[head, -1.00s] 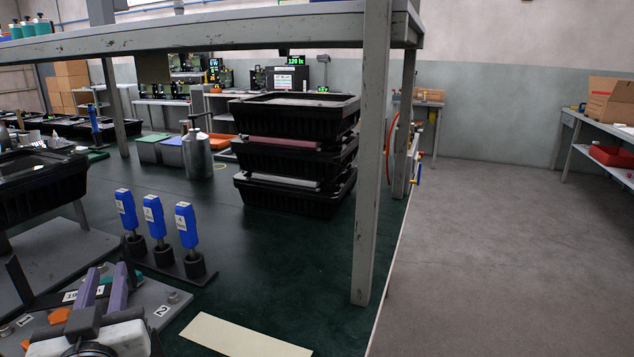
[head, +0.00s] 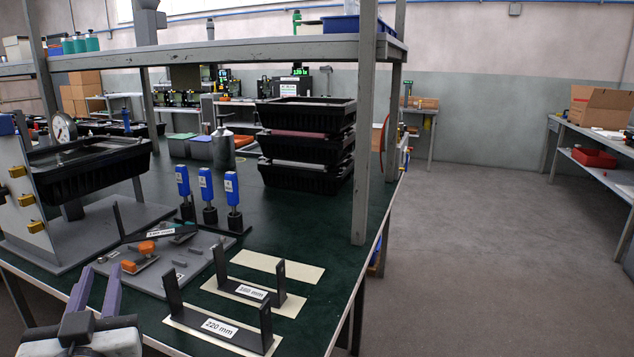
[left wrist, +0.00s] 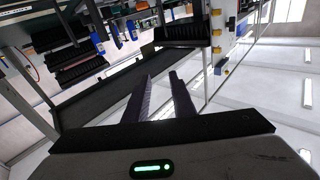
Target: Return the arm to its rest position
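My left gripper (head: 97,284) shows at the lower left of the head view, with two purple fingers pointing away from me. The fingers stand apart with nothing between them. It is in front of the workbench's near edge, apart from the fixtures. In the left wrist view the same fingers (left wrist: 158,88) show a gap and hold nothing. My right gripper is in neither view.
On the green bench stand a 220 mm holder (head: 218,328), another labelled holder (head: 250,292), a grey fixture plate (head: 190,262), blue-handled tools (head: 206,190) and stacked black housings (head: 305,145). A shelf post (head: 364,150) rises at right. Floor right is clear.

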